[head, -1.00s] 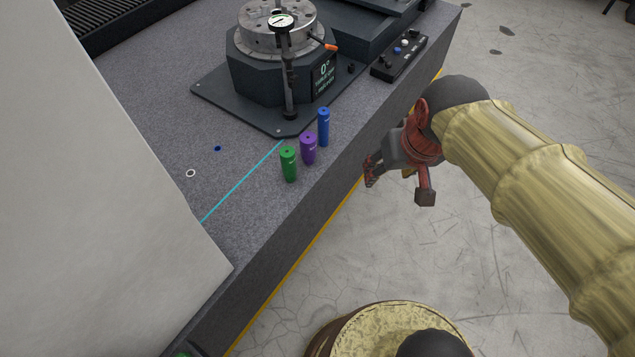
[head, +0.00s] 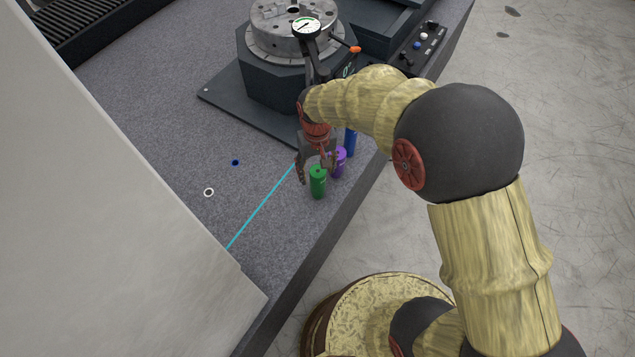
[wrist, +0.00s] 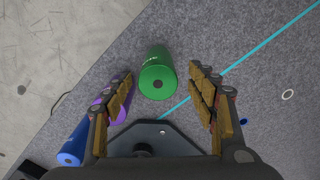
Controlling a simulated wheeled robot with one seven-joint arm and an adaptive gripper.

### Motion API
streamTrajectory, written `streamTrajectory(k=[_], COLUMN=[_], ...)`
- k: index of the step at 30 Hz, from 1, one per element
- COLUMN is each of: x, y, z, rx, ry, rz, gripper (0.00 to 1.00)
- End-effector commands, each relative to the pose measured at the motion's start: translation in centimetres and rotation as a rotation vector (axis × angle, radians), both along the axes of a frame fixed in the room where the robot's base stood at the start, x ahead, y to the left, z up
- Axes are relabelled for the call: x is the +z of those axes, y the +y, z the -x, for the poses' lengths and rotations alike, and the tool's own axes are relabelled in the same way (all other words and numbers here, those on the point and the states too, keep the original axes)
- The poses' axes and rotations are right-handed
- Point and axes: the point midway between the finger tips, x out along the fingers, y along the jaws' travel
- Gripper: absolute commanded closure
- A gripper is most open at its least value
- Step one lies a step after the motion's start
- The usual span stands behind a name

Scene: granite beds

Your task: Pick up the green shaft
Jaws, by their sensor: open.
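The green shaft (head: 317,184) stands upright on the granite bed near its front edge. In the wrist view the green shaft (wrist: 157,76) shows its top with a dark centre hole, between and slightly beyond the fingertips. My gripper (head: 317,170) is open and empty, pointing down just above and behind the green shaft; its two fingers also show in the wrist view (wrist: 162,90). The purple shaft (head: 339,160) stands close by, and in the wrist view my left finger partly covers the purple shaft (wrist: 119,108). The blue shaft (head: 350,142) is partly hidden by my arm.
A rotary table with a chuck (head: 290,60) and dial gauge (head: 306,28) stands behind my gripper. A control box (head: 418,48) is at the back right. A pale panel (head: 90,220) covers the left.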

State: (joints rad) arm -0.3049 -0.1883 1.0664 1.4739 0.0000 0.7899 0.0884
Motion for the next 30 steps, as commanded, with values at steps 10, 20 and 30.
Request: streamTrajectory(k=[10, 20, 30], x=[-4.5, -4.4, -4.4], y=[-0.2, -0.2, -0.2], z=[-0.1, -0.1, -0.1], rx=[0.0, 0.0, 0.0], ry=[0.0, 0.0, 0.0], rz=[0.0, 0.0, 0.0], gripper=[0.42, 0.49, 0.68])
